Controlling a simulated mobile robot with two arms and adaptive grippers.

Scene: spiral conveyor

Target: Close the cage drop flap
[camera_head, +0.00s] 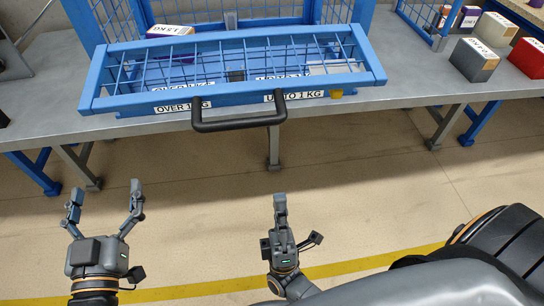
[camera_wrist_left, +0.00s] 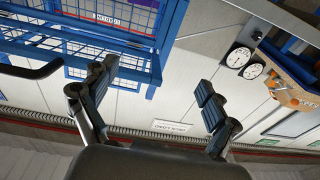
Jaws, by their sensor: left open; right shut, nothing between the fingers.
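The cage drop flap (camera_head: 230,43) is a blue frame with wire mesh. It sticks out from the blue cage (camera_head: 77,17) towards me, folded down over the front of the grey table. Its black handle (camera_head: 239,126) hangs at the near edge, past the table edge. In the left wrist view the handle (camera_wrist_left: 30,72) shows at the left, beside the blue mesh (camera_wrist_left: 95,50). My left gripper (camera_head: 105,190) is open and empty, below and left of the handle; its fingers also show in the wrist view (camera_wrist_left: 155,85). My right gripper (camera_head: 280,200) is shut and empty, below the handle's right end.
Labels reading "OVER 1 KG" (camera_head: 183,107) and "UP TO 1 KG" (camera_head: 294,96) sit near the flap's front. A purple and white box (camera_head: 171,31) lies behind the mesh. Boxes (camera_head: 474,60) stand on the grey table (camera_head: 410,80) at right. Floor space before the table is clear.

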